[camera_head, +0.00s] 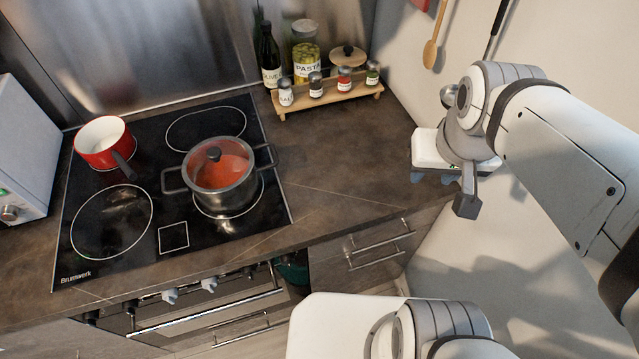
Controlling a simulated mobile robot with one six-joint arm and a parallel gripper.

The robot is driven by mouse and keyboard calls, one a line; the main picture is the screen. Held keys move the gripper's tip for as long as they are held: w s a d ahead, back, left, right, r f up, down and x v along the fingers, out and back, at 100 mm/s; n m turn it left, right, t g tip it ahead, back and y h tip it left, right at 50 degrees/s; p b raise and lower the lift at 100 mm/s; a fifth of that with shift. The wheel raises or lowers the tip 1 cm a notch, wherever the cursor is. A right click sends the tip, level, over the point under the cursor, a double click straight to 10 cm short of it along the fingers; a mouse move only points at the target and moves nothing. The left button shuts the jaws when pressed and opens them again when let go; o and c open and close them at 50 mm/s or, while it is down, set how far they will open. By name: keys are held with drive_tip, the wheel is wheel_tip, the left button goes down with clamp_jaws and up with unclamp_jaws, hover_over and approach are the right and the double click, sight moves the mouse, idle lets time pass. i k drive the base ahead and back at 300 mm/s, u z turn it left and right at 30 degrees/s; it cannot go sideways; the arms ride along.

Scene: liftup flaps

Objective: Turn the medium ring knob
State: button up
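A row of small knobs runs along the oven front below the cooktop. Two of them are light grey, a left one (170,296) and a right one (209,285); darker knobs (131,306) sit farther left. Any labels are too small to read, so I cannot tell which is the medium ring knob. The black cooktop (150,165) has several outlined rings of different sizes. My gripper (440,178) is at the right, over the counter's right end and well apart from the knobs. My wrist partly hides it, and its finger opening is unclear.
A glass-lidded pot (220,176) with red contents and a red saucepan (103,143) stand on the cooktop. A wooden spice rack (330,95) stands at the back. The oven handle (205,313) and drawer handles (380,243) stick out below. The counter's right part is clear.

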sight(288, 260)
drive_tip(key=z, duration=0.45)
drive_tip(key=k, duration=2.45)
drive_tip(key=u, duration=0.55)
drive_tip(key=i, duration=1)
drive_tip(key=u, duration=0.05)
